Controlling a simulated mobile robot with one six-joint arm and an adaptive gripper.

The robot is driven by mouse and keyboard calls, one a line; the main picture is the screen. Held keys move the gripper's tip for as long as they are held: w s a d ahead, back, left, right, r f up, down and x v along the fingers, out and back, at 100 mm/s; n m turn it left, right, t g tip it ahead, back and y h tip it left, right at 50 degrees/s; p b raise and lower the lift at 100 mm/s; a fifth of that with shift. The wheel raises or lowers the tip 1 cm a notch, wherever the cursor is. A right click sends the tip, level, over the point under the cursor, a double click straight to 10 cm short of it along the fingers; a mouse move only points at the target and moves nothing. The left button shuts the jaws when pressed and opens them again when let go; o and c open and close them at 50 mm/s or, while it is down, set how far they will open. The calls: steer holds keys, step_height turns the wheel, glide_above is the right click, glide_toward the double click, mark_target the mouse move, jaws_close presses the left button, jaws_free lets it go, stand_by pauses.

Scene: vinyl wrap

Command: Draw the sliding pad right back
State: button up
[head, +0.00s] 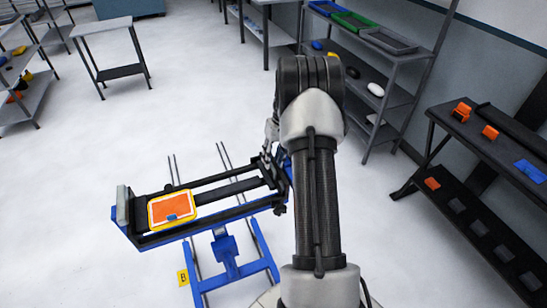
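A blue-framed stand (228,255) holds a long black railed bed (230,187) that runs from lower left to upper right. An orange panel with a white and yellow border (160,209) lies near the left end of the bed, with a small blue piece (172,217) on its front part. Which part is the sliding pad I cannot tell for certain. My gripper (268,162) is at the right end of the bed, far from the orange panel. It is small and partly hidden by my arm. Its fingers cannot be made out, nor whether it touches anything.
A grey block (123,194) stands at the bed's left end. A yellow tag marked B (183,277) is near the stand's foot. Shelves with trays (385,40) stand behind, and a dark rack with orange pieces (490,132) at right. The floor (60,240) at left is clear.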

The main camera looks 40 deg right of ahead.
step_height(320, 180, up, 12)
steer(key=d, duration=0.2)
steer(key=shift+s, duration=0.45)
stand_by(0.3)
